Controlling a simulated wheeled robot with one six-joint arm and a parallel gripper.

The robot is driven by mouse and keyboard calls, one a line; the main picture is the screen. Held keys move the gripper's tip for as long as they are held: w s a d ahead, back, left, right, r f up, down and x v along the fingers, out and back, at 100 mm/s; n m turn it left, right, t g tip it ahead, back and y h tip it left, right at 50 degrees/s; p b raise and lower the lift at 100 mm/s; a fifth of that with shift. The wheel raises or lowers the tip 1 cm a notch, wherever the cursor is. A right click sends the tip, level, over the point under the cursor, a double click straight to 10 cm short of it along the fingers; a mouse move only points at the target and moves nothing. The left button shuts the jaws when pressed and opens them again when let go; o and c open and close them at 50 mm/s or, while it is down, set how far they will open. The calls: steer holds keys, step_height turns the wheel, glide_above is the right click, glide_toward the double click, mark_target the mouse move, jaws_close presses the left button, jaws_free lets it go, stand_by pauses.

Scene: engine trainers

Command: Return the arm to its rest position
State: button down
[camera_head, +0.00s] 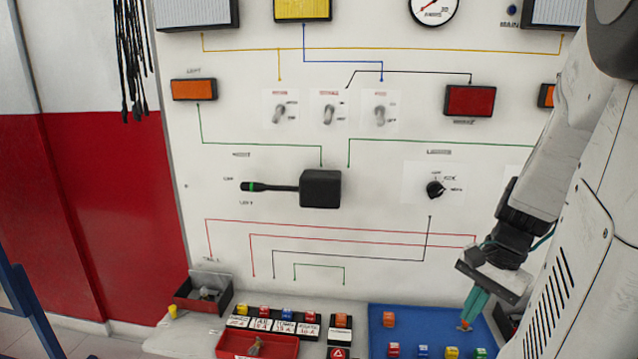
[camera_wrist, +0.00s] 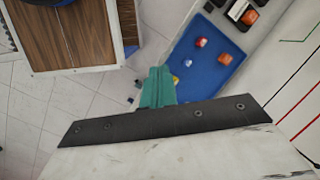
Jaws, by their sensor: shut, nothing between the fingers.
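My arm comes in from the right side of the head view, in front of the white panel (camera_head: 380,225). My gripper (camera_head: 466,324) points down over the right part of the blue mat (camera_head: 405,325). Its teal fingers are together and nothing shows between them. In the wrist view the teal fingers (camera_wrist: 157,88) also show closed, with the blue mat (camera_wrist: 196,85) beyond them to the right. An orange block (camera_head: 389,319) lies on the mat left of my gripper. I cannot tell how high the fingertips are above the mat.
Several small coloured blocks (camera_head: 423,351) lie along the mat's front. A red tray (camera_head: 265,343), a dark bin (camera_head: 204,292) and labelled fuse blocks stand left of it. The panel carries a black lever (camera_head: 270,187), switches and a knob (camera_head: 435,189). A wooden-topped table (camera_wrist: 70,40) shows in the wrist view.

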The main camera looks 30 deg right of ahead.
steer(key=a+r+n+h, duration=0.1)
steer(key=a+r+n, duration=0.3)
steer(key=a+n, duration=0.4)
steer(key=a+r+n+h, duration=0.2)
steer(key=a+r+n, duration=0.3)
steer(key=a, duration=0.8)
steer(key=n, duration=0.3)
steer(key=shift+r, duration=0.3)
steer(key=shift+d, duration=0.1)
